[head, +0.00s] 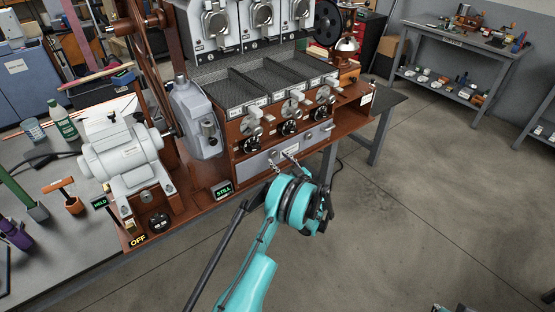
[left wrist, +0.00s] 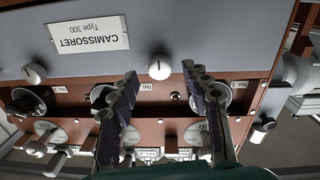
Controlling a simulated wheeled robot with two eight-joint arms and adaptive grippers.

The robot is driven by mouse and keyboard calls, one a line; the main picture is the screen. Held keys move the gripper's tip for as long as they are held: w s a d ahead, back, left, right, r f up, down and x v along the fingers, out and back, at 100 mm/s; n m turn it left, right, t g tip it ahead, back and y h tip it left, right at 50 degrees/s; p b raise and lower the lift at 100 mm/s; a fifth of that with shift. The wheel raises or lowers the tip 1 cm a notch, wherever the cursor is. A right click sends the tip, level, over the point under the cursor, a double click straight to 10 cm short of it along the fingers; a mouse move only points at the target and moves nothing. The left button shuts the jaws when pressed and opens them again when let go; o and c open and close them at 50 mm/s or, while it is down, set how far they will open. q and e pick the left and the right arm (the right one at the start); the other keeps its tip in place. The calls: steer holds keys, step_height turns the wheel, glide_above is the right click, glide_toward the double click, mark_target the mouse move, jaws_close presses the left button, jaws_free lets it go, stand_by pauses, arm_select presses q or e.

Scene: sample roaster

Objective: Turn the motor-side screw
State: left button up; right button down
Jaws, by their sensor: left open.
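The motor-side screw is a small round white knob (left wrist: 159,67) on the grey front panel (left wrist: 220,35) of the roaster. In the left wrist view, where the panel appears upside down, it lies between and slightly beyond my open left fingertips. My left gripper (left wrist: 157,73) is empty, and I cannot tell whether either finger touches the knob. A second white knob (left wrist: 34,73) sits on the far side of the nameplate (left wrist: 90,37). In the head view my left gripper (head: 283,165) is in front of the panel, left of its middle. My right gripper does not show clearly.
Black knobs and chutes line the wooden front above the panel. Small dark parts show at the bottom right edge. Floor at right is clear.

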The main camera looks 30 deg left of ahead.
mark_target(273, 153)
arm_select(q)
steer(key=shift+b+x, duration=0.3)
steer(key=shift+x, duration=1.2)
jaws_close()
